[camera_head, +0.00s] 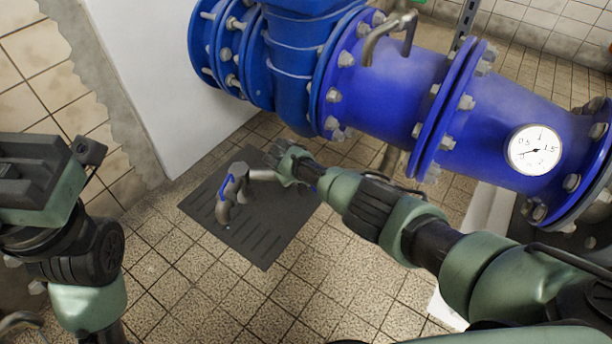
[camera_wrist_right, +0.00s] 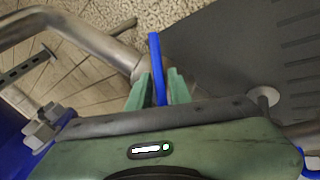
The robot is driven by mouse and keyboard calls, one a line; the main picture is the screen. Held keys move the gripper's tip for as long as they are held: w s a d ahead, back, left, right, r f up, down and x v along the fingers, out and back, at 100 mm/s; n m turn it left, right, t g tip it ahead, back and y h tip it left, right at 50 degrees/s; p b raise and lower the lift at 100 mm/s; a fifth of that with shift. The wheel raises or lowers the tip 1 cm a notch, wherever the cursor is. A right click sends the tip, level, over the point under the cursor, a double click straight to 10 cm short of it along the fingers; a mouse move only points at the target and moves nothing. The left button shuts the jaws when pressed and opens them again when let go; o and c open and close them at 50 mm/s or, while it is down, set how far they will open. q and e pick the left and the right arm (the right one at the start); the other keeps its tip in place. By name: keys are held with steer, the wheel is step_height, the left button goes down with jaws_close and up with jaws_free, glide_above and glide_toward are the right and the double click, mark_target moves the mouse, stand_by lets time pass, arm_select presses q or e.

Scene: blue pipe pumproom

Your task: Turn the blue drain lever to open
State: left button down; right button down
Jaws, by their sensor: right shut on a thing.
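The blue drain lever (camera_wrist_right: 153,55) stands between the two green fingers of my right gripper (camera_wrist_right: 158,90) in the right wrist view. The gripper is shut on it, and the lever's far end sticks out past the fingertips. In the head view my right gripper (camera_head: 285,160) is low beside the large blue pipe, at the grey metal drain pipe (camera_head: 236,190). A blue strip shows on the drain pipe's bent part; the gripped part of the lever is hidden there. My left arm shows at the left edge, but its gripper is out of view.
The large blue flanged pipe (camera_head: 390,80) with bolts and a round white gauge (camera_head: 535,150) runs across the upper right. A dark mat (camera_head: 265,245) lies under the drain pipe on the tiled floor. A white wall block (camera_head: 170,90) stands behind. Floor in front is clear.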

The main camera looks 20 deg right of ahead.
steer(key=n+h, duration=0.1)
steer(key=n, duration=0.1)
steer(key=n+t, duration=0.1)
steer(key=n, duration=0.2)
steer(key=shift+a+f+h, duration=0.1)
steer(key=shift+a+h, duration=0.05)
steer(key=shift+h, duration=0.25)
steer(key=n+t+h, duration=0.1)
steer(key=n, duration=0.2)
steer(key=shift+n, duration=0.7)
steer(key=shift+t, duration=0.3)
steer(key=c, duration=1.5)
jaws_free()
steer(key=shift+s, duration=0.1)
